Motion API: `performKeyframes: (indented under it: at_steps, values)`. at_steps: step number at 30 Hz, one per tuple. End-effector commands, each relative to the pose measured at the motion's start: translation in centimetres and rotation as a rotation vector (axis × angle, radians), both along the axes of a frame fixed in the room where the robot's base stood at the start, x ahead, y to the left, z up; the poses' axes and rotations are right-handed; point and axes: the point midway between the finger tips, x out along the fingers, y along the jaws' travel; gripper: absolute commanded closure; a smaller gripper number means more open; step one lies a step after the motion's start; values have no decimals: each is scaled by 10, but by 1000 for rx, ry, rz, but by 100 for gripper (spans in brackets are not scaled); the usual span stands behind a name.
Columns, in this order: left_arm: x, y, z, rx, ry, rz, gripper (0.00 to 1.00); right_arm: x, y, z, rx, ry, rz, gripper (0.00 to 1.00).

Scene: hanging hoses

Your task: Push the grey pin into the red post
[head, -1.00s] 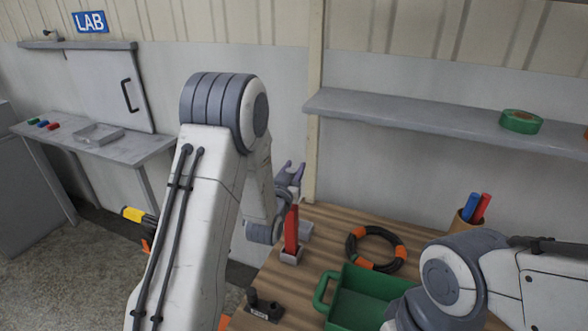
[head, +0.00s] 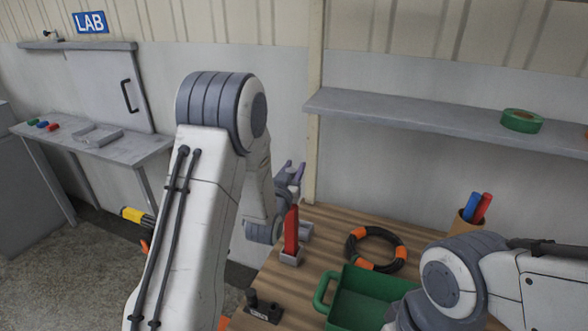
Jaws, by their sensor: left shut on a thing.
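The red post (head: 291,230) stands upright in a small grey base (head: 291,257) near the left edge of the wooden table. My left gripper (head: 292,178) is partly hidden by its own arm, just behind and above the post. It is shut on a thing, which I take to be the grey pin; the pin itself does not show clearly. I cannot tell whether the pin touches the post. My right arm comes in at the lower right; its gripper is not in view.
A green bin (head: 362,298) and a black hose ring with orange bands (head: 376,249) lie right of the post. A small black fixture (head: 262,309) sits at the front left. A cup with red and blue sticks (head: 468,223) stands right. A shelf (head: 430,118) is above.

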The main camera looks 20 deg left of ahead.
Motion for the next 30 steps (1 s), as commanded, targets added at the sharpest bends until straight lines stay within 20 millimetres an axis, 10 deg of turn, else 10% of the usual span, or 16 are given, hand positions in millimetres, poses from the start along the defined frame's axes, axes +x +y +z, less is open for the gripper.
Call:
performKeyframes:
  at_steps: [30]
  values:
    - [0,0,-1,0,-1,0,100,0,0,-12,0,0,0,23]
